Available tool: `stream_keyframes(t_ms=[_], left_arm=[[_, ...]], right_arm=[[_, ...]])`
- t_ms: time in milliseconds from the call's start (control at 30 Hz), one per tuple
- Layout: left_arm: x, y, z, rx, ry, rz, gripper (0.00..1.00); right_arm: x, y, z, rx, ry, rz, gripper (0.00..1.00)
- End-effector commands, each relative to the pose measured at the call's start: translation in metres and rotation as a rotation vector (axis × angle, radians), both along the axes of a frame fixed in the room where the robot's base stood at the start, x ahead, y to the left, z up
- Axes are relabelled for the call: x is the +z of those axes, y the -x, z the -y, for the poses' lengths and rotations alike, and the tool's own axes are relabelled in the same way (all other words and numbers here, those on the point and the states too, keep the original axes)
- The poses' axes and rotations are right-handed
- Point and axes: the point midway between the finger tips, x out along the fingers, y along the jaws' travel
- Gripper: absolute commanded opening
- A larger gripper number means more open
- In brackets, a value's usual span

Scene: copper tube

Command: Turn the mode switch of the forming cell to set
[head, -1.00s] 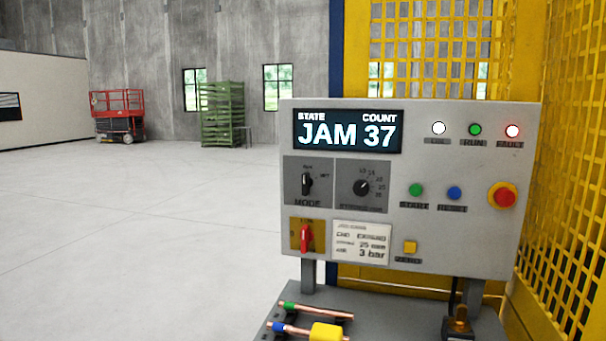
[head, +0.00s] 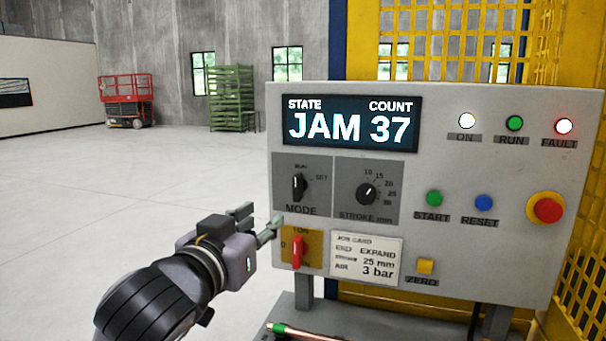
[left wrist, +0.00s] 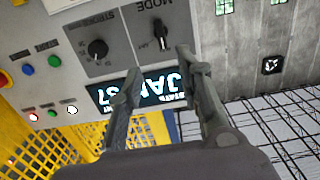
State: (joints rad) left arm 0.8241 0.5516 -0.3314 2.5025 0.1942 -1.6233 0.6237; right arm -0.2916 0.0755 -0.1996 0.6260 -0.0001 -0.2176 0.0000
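The mode switch (head: 298,187) is a black rotary knob at the left of the grey forming cell panel (head: 460,245). Its pointer stands roughly upright; a SET label is at its upper right. My left gripper (head: 259,217) is in front of the panel's left edge, below and left of the switch. Its two fingers are apart with nothing between them. In the left wrist view, turned upside down, the mode switch (left wrist: 162,36) shows just beyond the fingertips (left wrist: 158,66), apart from them. My right gripper is not in view.
The display (head: 352,121) reads JAM 37, and the fault lamp (head: 564,126) is lit red. Close below the switch is a red lever (head: 297,252); to its right is the stroke knob (head: 367,194). An emergency stop (head: 547,210) sits far right. Open floor lies left.

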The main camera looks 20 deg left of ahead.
Motion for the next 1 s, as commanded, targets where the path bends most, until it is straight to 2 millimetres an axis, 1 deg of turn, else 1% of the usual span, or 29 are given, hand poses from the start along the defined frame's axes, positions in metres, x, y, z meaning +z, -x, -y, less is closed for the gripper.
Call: stream_keyframes(t_ms=[33, 100, 167, 267, 333, 467, 567, 800, 900, 1000], left_arm=[[0.010, 0.002, 0.000, 0.001, 0.002, 0.021, 0.33], [0.017, 0.002, -0.001, 0.002, 0.005, 0.034, 0.33], [0.020, -0.002, -0.001, 0.004, 0.006, 0.036, 0.33], [0.021, -0.014, -0.001, 0.003, 0.007, 0.032, 0.33], [0.021, -0.026, 0.000, 0.004, 0.005, 0.030, 0.33], [0.018, -0.055, 0.001, 0.005, 0.006, 0.033, 0.33], [0.019, -0.077, 0.001, 0.004, 0.007, 0.033, 0.33], [0.019, -0.128, 0.004, 0.003, 0.006, 0.035, 0.33], [0.018, -0.145, 0.004, 0.004, 0.006, 0.035, 0.33], [0.018, -0.158, 0.004, 0.003, 0.006, 0.036, 0.33]], right_arm=[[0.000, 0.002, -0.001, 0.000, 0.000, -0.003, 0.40], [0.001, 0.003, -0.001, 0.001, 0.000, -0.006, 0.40], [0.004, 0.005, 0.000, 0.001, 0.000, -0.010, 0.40], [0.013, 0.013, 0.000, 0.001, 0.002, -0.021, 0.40], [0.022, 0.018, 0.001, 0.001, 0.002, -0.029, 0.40], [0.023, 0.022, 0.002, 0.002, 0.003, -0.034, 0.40], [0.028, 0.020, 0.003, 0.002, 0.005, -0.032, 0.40], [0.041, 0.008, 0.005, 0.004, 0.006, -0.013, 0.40], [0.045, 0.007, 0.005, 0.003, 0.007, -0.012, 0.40], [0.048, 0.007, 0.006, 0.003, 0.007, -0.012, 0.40]])
